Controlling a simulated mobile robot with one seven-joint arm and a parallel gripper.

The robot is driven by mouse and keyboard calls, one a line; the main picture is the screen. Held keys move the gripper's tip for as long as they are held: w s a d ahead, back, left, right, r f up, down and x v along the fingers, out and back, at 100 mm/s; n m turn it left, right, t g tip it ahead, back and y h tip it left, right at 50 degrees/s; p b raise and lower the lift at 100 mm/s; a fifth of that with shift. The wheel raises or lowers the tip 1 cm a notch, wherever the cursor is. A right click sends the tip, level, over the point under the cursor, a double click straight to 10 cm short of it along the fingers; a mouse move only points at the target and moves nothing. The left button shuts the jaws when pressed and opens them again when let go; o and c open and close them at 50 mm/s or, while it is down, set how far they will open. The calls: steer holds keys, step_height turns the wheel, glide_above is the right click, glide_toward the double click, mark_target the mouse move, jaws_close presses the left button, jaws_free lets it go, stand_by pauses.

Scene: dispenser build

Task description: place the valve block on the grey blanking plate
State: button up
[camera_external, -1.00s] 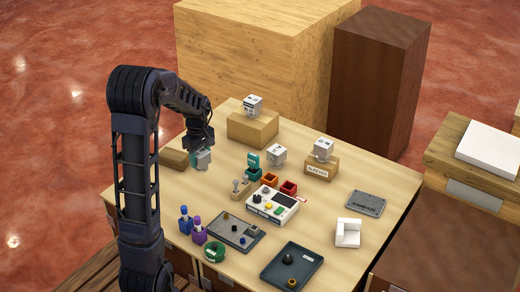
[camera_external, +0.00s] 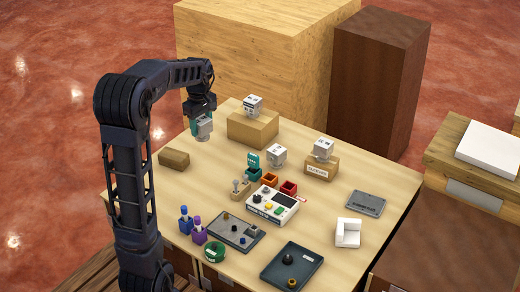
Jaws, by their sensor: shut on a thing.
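My gripper (camera_external: 201,118) is shut on a pale grey block (camera_external: 205,130) and holds it in the air above the back left of the table. Similar grey-white blocks with dark markings stand elsewhere: one (camera_external: 253,105) on the back cardboard-coloured box, one (camera_external: 276,154) on the table, and one (camera_external: 323,149) on a labelled box. Which is the valve block cannot be told by its markings. A flat grey plate (camera_external: 367,203) lies at the right of the table, with a small dark label and nothing standing on it; it looks like the blanking plate.
A white corner-shaped piece (camera_external: 347,233) stands right.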

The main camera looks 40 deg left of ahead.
steer(key=w+d+r+m, duration=0.1)
steer(key=w+d+m, duration=0.1)
steer(key=w+d, duration=0.75)
steer(key=m, duration=0.6)
glide_above(366, 203)
step_height(366, 203, down, 20)
steer(key=shift+r, duration=0.1)
steer(key=o, duration=1.1)
steer(key=shift+f, duration=0.2)
steer(key=shift+o, duration=1.4)
